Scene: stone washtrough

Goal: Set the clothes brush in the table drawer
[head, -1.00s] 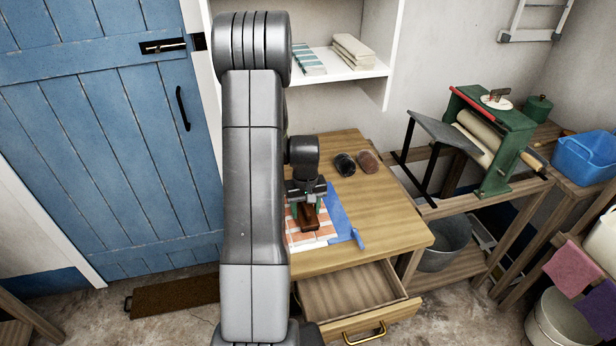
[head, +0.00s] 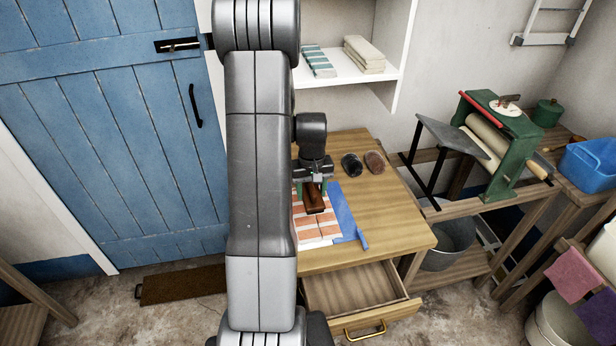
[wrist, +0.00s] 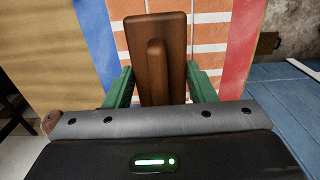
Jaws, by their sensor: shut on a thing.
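The clothes brush (head: 314,198) is a brown wooden block with a raised ridge along its back, seen clearly in the wrist view (wrist: 155,50). My gripper (head: 313,186) is shut on it, with the green fingers (wrist: 160,85) at either side of the brush. It is over the orange-and-white checked cloth on the table (head: 410,225); I cannot tell the exact gap beneath it. The table drawer (head: 352,290) is pulled open at the front, its visible wooden floor bare, with a brass handle (head: 365,331). My arm hides the table's left part.
A blue strip (head: 346,215) edges the checked cloth (head: 322,230). Two dark rounded items (head: 352,164) lie at the table's back. A green mangle (head: 500,140) stands right, above a metal tub (head: 447,243). A white shelf (head: 350,78) hangs behind. The table's front right is clear.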

